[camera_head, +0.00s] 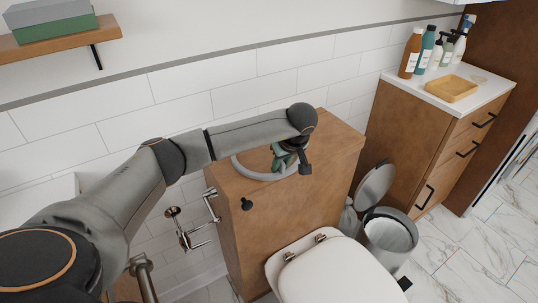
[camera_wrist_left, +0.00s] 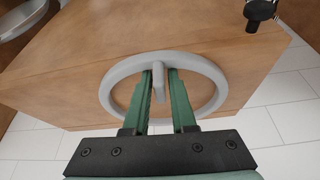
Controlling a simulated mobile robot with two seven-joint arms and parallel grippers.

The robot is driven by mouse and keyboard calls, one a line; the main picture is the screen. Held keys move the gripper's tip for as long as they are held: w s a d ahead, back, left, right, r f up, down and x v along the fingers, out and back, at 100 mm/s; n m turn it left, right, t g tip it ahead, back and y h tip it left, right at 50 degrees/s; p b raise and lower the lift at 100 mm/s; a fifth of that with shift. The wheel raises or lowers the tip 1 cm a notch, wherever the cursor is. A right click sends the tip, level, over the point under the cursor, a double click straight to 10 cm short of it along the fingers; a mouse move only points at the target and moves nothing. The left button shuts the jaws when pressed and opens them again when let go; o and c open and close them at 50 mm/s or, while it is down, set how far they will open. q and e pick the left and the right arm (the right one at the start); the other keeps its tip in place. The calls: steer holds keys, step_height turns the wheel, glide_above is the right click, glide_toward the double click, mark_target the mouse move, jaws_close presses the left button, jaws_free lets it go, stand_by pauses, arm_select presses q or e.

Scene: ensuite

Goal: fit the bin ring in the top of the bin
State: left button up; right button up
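The bin ring (camera_head: 243,172) is a light grey hoop lying on the wooden cistern box top. In the left wrist view the whole ring (camera_wrist_left: 217,82) shows, with a short grey tab on its inner far side. My left gripper (camera_head: 286,160) is over the ring; its green fingers (camera_wrist_left: 162,78) stand on either side of the tab. A narrow gap shows beside the tab, so the gripper looks slightly open. The bin (camera_head: 386,238) is a grey pedal bin on the floor at right, its round lid (camera_head: 374,184) raised and its top open. My right gripper is out of view.
The toilet (camera_head: 330,275) stands in front of the cistern box (camera_head: 315,190), left of the bin. A wooden cabinet (camera_head: 415,140) with bottles and a tray stands behind the bin. A toilet brush holder (camera_head: 348,220) is beside the bin. Marble floor at right is clear.

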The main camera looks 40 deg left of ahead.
arm_select(q)
jaws_close()
steer(key=shift+r, duration=0.1)
stand_by(0.3)
